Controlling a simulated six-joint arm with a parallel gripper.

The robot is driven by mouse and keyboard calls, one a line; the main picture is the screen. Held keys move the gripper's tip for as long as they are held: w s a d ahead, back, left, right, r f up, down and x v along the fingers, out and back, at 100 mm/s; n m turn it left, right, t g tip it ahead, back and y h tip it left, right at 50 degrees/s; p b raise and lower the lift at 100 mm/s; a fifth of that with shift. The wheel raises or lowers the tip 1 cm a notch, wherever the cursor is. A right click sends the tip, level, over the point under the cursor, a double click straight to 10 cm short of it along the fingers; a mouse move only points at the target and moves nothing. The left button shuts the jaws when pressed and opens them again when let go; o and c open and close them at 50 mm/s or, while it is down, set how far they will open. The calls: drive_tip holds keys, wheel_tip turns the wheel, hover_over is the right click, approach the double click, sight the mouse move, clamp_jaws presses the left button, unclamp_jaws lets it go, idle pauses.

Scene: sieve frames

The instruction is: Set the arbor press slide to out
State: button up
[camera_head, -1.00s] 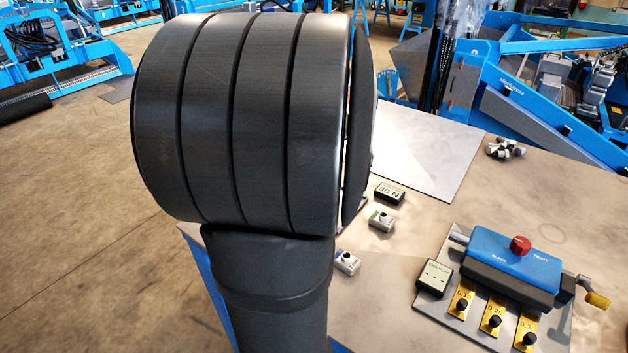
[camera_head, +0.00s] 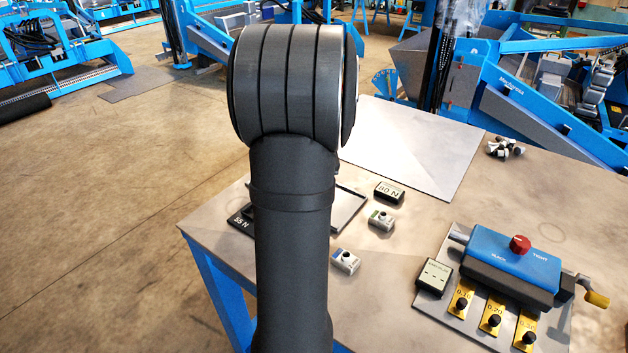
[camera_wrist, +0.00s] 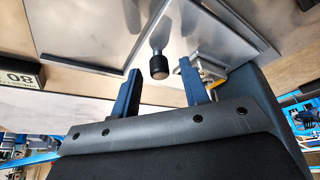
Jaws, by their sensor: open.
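In the wrist view, my gripper (camera_wrist: 158,70) is open, with one blue finger on each side of a black knob (camera_wrist: 159,66). The knob sits on the end of a short metal stem that runs up to a grey metal plate (camera_wrist: 205,35). A gap shows on both sides of the knob, and I cannot tell how deep it sits between the fingers. The knob may belong to the arbor press slide, but no label shows. In the head view, my own arm hides my gripper and this spot.
A tray (camera_head: 352,212) stands partly behind my arm, near a 55 N block (camera_head: 240,222). An 80 N block (camera_head: 389,192) and two small grey boxes (camera_head: 381,219) (camera_head: 345,261) lie right of it. A blue fixture (camera_head: 512,266) with a red knob (camera_head: 520,244) stands at right.

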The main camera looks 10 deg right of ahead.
clamp_jaws()
drive_tip(key=s+d, duration=0.8)
drive_tip(key=shift+s+d, duration=0.4)
unclamp_jaws()
drive_tip(key=shift+s+d, duration=0.1)
drive_tip(key=shift+r, duration=0.1)
